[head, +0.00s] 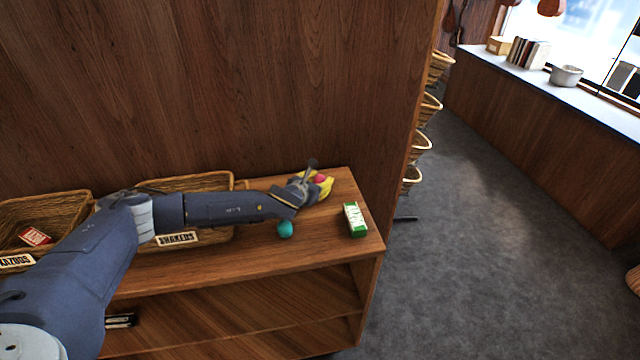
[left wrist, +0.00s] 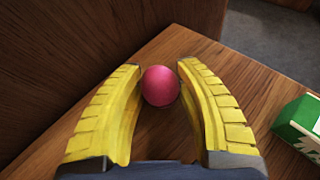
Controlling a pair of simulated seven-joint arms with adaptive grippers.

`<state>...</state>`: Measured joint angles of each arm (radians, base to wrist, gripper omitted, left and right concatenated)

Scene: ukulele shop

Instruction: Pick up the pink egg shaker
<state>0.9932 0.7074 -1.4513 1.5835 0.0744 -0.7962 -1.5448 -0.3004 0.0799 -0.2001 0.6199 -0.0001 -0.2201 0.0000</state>
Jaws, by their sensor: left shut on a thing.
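The pink egg shaker (left wrist: 160,86) sits between the tips of my left gripper's yellow fingers (left wrist: 160,78) in the left wrist view. The fingers are shut on it, one on each side. In the head view the pink egg shaker (head: 320,177) shows small beside the yellow fingers of my left gripper (head: 326,184), near the back right of the wooden shelf top (head: 290,260). I cannot tell whether the egg touches the shelf. My right gripper is not in view.
A teal egg (head: 285,229) lies on the shelf below my left forearm. A green and white box (head: 354,219) stands near the right edge. A shakers basket (head: 215,182) and a kazoos basket (head: 72,208) sit to the left. A wooden wall (head: 250,90) rises behind.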

